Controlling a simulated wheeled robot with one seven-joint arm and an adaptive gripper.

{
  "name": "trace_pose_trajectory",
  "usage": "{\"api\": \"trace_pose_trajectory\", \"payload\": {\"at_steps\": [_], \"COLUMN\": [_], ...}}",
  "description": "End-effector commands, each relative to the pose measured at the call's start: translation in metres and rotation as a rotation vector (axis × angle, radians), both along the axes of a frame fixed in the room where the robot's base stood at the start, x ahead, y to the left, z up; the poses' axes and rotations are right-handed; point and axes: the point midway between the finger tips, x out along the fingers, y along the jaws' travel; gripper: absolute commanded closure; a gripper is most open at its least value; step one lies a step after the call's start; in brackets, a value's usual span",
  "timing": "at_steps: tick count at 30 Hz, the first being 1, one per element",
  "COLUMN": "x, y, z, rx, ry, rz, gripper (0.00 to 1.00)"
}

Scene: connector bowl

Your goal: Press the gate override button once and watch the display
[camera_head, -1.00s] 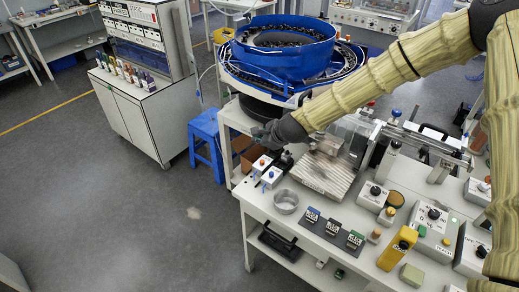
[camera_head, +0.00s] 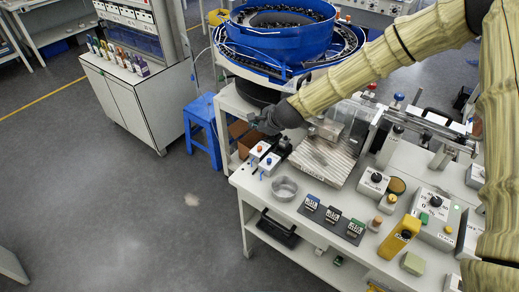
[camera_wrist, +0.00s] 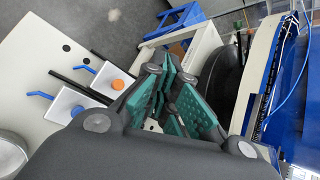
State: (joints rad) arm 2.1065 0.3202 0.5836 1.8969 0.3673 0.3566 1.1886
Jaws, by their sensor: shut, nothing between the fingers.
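My gripper (camera_head: 257,119) is above the table's left edge, beyond two small white boxes, touching nothing that I can make out. In the wrist view its green-padded fingers (camera_wrist: 172,98) are together and empty. One box (camera_wrist: 94,81) has an orange button (camera_wrist: 118,84); the other box (camera_wrist: 59,101) has a blue button (camera_wrist: 77,111). Both also show in the head view, orange button (camera_head: 260,149) and blue button (camera_head: 268,160). I cannot tell which button is the gate override, nor read any display.
A blue bowl feeder (camera_head: 280,45) stands behind my gripper. A metal cup (camera_head: 284,188) sits right of the boxes. A ribbed metal plate (camera_head: 322,163), dial box (camera_head: 436,212) and yellow device (camera_head: 399,238) lie further right. A blue stool (camera_head: 203,125) stands left.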

Motion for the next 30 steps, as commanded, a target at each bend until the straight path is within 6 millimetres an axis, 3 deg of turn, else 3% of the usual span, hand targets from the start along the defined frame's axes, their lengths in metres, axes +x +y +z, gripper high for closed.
{"api": "trace_pose_trajectory", "payload": {"at_steps": [6,15,30], "x": [0.0,0.0,0.0], "y": [0.0,0.0,0.0], "z": [-0.03,-0.059,-0.063], "rx": [0.001,0.001,0.001], "ry": [0.002,0.003,0.001], "rz": [0.0,0.0,0.0], "gripper": [1.0,1.0,1.0]}}
